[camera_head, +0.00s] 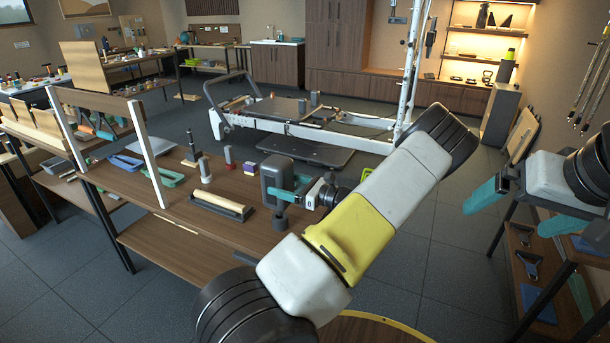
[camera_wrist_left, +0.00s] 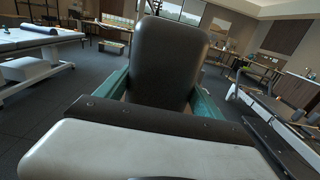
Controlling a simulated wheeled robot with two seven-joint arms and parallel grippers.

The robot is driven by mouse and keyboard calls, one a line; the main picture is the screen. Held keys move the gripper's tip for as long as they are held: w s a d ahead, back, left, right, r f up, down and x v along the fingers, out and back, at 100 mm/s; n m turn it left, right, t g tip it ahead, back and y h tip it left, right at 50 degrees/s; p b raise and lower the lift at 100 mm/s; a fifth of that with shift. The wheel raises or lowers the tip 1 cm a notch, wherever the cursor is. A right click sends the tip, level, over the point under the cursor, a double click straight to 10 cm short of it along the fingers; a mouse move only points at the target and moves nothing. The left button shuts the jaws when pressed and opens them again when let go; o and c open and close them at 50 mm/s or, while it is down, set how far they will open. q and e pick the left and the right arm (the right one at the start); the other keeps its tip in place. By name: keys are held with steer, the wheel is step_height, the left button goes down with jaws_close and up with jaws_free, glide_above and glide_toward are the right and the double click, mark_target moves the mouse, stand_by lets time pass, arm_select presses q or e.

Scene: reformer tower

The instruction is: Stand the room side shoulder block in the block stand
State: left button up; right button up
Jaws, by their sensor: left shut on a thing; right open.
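The dark padded shoulder block (camera_head: 271,180) is upright over the right part of the wooden bench top. My left gripper (camera_head: 300,184), with teal fingers, is shut on it. In the left wrist view the block (camera_wrist_left: 170,62) fills the space between the teal fingers (camera_wrist_left: 165,95). A short dark post shows under the block; I cannot tell whether it touches the bench. A low black holder with a pale wooden bar (camera_head: 222,205) lies left of the block; I cannot tell whether it is the block stand. My right gripper (camera_head: 516,210) is open and empty at the right.
The bench top (camera_head: 150,199) carries small bottles, a red item (camera_head: 228,156) and green and blue straps toward the back left. A white-posted wooden frame (camera_head: 150,150) stands at its left. A reformer (camera_head: 300,122) is behind. A shelf rack (camera_head: 545,270) stands below my right arm.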

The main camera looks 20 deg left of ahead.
mark_target(286, 206)
arm_select(q)
steer(key=shift+f, duration=0.55)
steer(key=shift+f, duration=0.3)
steer(key=shift+f, duration=0.35)
steer(key=shift+f, duration=0.35)
steer(key=shift+f, duration=0.35)
steer(key=shift+f, duration=0.1)
steer(key=o, duration=2.1)
steer(key=shift+c, duration=0.2)
steer(key=shift+o, duration=0.3)
steer(key=shift+f, duration=0.1)
